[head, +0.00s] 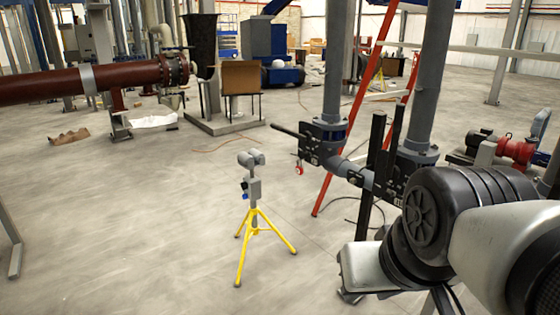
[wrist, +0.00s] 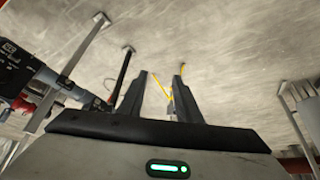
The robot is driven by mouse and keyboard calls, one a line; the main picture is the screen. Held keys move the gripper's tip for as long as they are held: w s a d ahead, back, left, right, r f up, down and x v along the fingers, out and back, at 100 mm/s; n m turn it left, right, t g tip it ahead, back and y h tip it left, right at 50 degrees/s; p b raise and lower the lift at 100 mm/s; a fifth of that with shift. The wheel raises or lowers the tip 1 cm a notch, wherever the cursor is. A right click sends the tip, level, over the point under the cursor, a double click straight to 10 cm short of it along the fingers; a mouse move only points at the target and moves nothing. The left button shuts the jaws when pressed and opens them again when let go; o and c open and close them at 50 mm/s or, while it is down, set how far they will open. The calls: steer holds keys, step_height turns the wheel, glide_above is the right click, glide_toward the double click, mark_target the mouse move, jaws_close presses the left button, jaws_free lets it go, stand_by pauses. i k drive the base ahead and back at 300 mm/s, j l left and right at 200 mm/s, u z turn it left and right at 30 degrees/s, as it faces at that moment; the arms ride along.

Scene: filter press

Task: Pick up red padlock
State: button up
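The red padlock (head: 299,170) is small in the head view. It hangs below the dark valve handle (head: 290,131), at the left side of the grey pipe valve. My gripper (wrist: 163,72) is in the wrist view, with its two dark fingers apart and nothing held between them. A small red patch shows at the left edge of the wrist view, by the valve body; I cannot tell if it is the padlock. The padlock is not between my fingers.
A yellow tripod stand (head: 255,215) with a grey head stands on the floor left of the valve. Grey vertical pipes (head: 338,65) and a red-orange ladder (head: 362,90) stand behind and beside the valve. The floor at left front is mostly clear.

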mark_target(299, 170)
steer(key=i, duration=2.6)
